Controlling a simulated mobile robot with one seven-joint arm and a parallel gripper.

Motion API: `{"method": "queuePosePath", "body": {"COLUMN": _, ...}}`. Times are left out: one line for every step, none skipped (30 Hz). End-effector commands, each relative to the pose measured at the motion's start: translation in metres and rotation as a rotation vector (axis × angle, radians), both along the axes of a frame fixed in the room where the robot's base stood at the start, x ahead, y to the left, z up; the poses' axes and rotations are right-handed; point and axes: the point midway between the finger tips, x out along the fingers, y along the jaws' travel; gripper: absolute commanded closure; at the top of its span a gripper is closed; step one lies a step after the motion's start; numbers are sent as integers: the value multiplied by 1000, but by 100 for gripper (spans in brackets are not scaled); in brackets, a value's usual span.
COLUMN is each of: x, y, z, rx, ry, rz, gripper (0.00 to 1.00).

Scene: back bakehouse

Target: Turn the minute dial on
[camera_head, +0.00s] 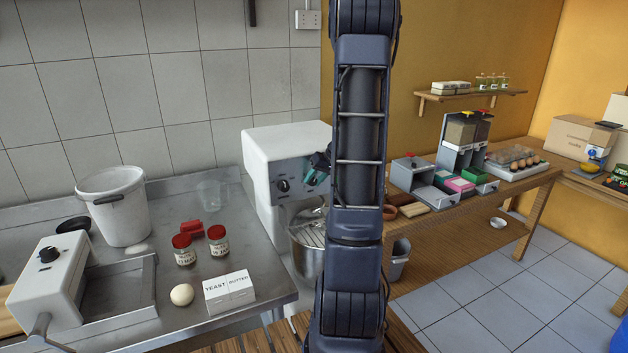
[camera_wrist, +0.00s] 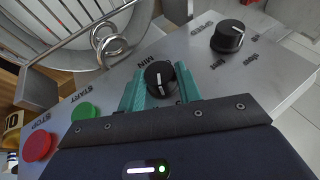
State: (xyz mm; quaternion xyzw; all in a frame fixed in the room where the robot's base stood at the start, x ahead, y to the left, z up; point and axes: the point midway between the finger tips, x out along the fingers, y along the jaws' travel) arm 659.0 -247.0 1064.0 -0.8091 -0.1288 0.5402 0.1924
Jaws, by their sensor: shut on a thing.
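The minute dial (camera_wrist: 160,76) is a round black knob with a white pointer line on the grey panel of the white mixer (camera_head: 285,139). "MIN" is printed upside down beside it in the wrist view. My gripper (camera_wrist: 159,84) has its teal fingers on either side of the dial, shut on it. The white line points toward the bottom of the wrist view. In the head view my gripper (camera_head: 320,163) is at the right part of the panel, and my arm hides part of the mixer.
The black speed dial (camera_wrist: 229,36) sits to the right of the minute dial. The green start button (camera_wrist: 85,111) and red stop button (camera_wrist: 39,146) are at the left. The steel bowl (camera_head: 305,262) is below the mixer head. Jars (camera_head: 183,250) stand on the steel counter.

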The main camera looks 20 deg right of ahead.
Motion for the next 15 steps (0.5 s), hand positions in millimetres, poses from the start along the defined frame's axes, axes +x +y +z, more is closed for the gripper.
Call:
{"method": "queuePosePath", "body": {"x": 1, "y": -3, "z": -1, "rx": 44, "ry": 1, "rz": -6, "gripper": 89}}
{"method": "queuePosePath", "body": {"x": 0, "y": -4, "z": -1, "rx": 72, "ry": 0, "rz": -5, "gripper": 89}}
{"method": "queuePosePath", "body": {"x": 1, "y": -4, "z": -1, "rx": 111, "ry": -1, "rz": -5, "gripper": 89}}
{"method": "queuePosePath", "body": {"x": 1, "y": -4, "z": -2, "rx": 139, "ry": 0, "rz": -4, "gripper": 89}}
{"method": "queuePosePath", "body": {"x": 1, "y": -5, "z": -2, "rx": 169, "ry": 0, "rz": -6, "gripper": 89}}
{"method": "queuePosePath", "body": {"x": 1, "y": -5, "z": -2, "rx": 205, "ry": -1, "rz": -5, "gripper": 89}}
{"method": "queuePosePath", "body": {"x": 1, "y": -5, "z": -2, "rx": 235, "ry": -1, "rz": -4, "gripper": 89}}
{"method": "queuePosePath", "body": {"x": 1, "y": -6, "z": -3, "rx": 263, "ry": -1, "rz": -3, "gripper": 89}}
{"method": "queuePosePath", "body": {"x": 1, "y": -6, "z": -3, "rx": 301, "ry": -1, "rz": -5, "gripper": 89}}
{"method": "queuePosePath", "body": {"x": 1, "y": -7, "z": -4, "rx": 330, "ry": 0, "rz": -4, "gripper": 89}}
{"method": "queuePosePath", "body": {"x": 1, "y": -7, "z": -4, "rx": 358, "ry": 0, "rz": -5, "gripper": 89}}
{"method": "queuePosePath", "body": {"x": 1, "y": -7, "z": -4, "rx": 397, "ry": -1, "rz": -4, "gripper": 89}}
{"method": "queuePosePath", "body": {"x": 1, "y": -7, "z": -5, "rx": 425, "ry": 0, "rz": -4, "gripper": 89}}
{"method": "queuePosePath", "body": {"x": 1, "y": -8, "z": -5, "rx": 454, "ry": -1, "rz": -4, "gripper": 89}}
{"method": "queuePosePath", "body": {"x": 1, "y": -8, "z": -6, "rx": 492, "ry": -1, "rz": -4, "gripper": 89}}
